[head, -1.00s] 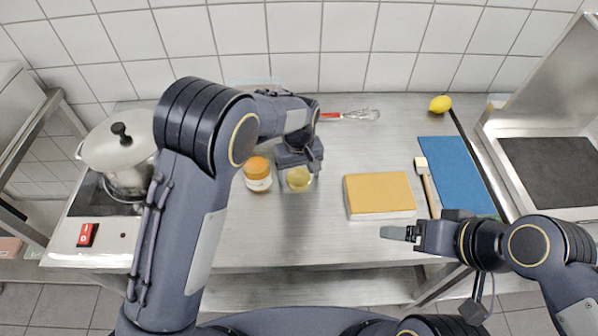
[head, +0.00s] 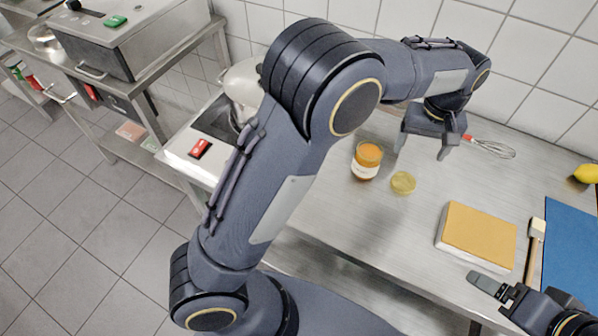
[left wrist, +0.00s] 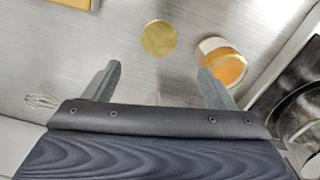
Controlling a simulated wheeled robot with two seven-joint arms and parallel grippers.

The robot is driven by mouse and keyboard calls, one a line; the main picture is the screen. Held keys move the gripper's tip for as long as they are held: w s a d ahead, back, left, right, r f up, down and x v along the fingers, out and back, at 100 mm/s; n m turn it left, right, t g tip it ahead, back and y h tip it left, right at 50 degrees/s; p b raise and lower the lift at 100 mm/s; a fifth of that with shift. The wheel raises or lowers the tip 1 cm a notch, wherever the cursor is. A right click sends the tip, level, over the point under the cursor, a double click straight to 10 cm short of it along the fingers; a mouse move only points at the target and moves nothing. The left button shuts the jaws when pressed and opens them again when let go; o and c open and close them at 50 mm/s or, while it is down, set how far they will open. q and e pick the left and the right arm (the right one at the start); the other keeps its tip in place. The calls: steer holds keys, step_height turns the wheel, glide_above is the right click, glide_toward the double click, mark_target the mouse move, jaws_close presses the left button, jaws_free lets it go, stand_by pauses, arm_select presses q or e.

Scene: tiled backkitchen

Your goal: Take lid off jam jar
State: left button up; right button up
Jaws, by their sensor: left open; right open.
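The jam jar (head: 366,163) stands upright on the steel worktop, its top open with orange jam showing. It also shows in the left wrist view (left wrist: 222,64). The gold lid (head: 403,183) lies flat on the worktop beside the jar, to its right and apart from it. It also shows in the left wrist view (left wrist: 158,38). My left gripper (head: 422,150) is open and empty, behind the jar and lid, touching neither. Its two spread fingers show in the left wrist view (left wrist: 160,82). My right gripper (head: 492,289) is open and empty near the worktop's front edge.
A yellow-topped block (head: 478,237) lies right of the lid, then a wooden-handled brush (head: 534,245) and a blue mat (head: 572,250). A whisk (head: 492,147) lies at the back, and a lemon (head: 587,173) at far right. A pot (head: 243,82) stands left on the hob.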

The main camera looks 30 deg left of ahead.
arm_select(q)
steer(key=s+a+r, duration=0.1)
steer(key=a, duration=0.1)
steer(key=a+r+h, duration=0.1)
steer(key=a, duration=0.2)
steer(key=s+a+r+h, duration=0.1)
steer(key=a+r, duration=0.1)
steer(key=a, duration=0.1)
steer(key=shift+s+a+r, duration=0.1)
steer(key=shift+s+a, duration=0.1)
steer(key=shift+s, duration=0.1)
steer(key=s+a+r+t+h, duration=0.2)
steer(key=s+a+r, duration=0.2)
steer(key=s+a, duration=0.45)
steer(key=s+a+f+t, duration=0.1)
steer(key=s+a+f, duration=0.1)
steer(key=s, duration=0.6)
steer(key=s+a+f+m+t, duration=0.1)
steer(key=s+a+t, duration=0.1)
steer(key=s, duration=0.5)
steer(key=shift+s+a+f+t, duration=0.3)
steer(key=shift+s+a+f, duration=0.1)
steer(key=shift+a, duration=0.4)
